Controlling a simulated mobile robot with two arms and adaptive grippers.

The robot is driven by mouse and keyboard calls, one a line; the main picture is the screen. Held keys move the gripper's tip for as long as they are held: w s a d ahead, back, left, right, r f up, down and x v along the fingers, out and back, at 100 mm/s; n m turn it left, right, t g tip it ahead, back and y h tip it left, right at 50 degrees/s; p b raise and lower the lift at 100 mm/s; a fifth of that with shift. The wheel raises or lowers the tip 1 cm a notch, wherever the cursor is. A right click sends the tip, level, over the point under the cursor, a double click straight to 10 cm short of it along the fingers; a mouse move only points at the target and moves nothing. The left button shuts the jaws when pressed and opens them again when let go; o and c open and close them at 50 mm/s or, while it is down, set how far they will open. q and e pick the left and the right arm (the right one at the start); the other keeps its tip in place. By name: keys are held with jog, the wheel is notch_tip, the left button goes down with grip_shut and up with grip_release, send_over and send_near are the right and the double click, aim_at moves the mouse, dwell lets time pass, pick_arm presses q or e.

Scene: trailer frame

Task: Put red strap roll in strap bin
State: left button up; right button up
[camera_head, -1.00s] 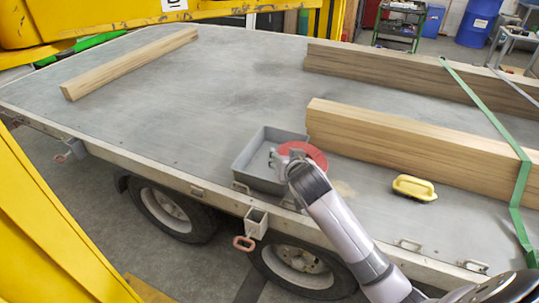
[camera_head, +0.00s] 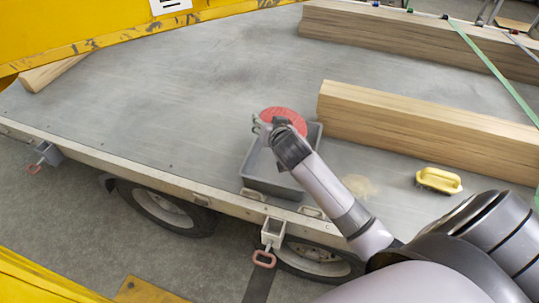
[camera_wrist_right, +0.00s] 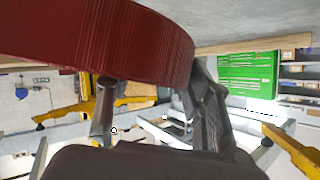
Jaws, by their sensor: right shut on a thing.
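The red strap roll (camera_head: 284,117) is a flat red disc held in my right gripper (camera_head: 274,126). It shows large and dark red in the right wrist view (camera_wrist_right: 110,38), with the gripper's fingers (camera_wrist_right: 150,105) against it. In the head view, the roll appears over the far part of the grey strap bin (camera_head: 262,187); its exact height above the bin is hard to tell. The bin is an open grey tray on the trailer bed near its front edge. My gripper and forearm hide part of its inside and right side. My left gripper is not in view.
Long timber stacks lie to the right (camera_head: 430,128) and at the back (camera_head: 420,38) of the trailer bed (camera_head: 170,105). Green straps (camera_head: 490,68) cross the timber. The bed left of the bin is clear.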

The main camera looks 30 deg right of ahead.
jog(key=shift+w+f+b, duration=0.2)
jog(key=shift+f+b, duration=0.3)
jog(key=shift+f, duration=7.35)
jog(key=shift+f, duration=0.2)
jog(key=o, duration=1.2)
jog(key=shift+s, duration=0.1)
jog(key=shift+r, duration=0.15)
jog(key=v, duration=1.2)
jog(key=shift+a, duration=0.1)
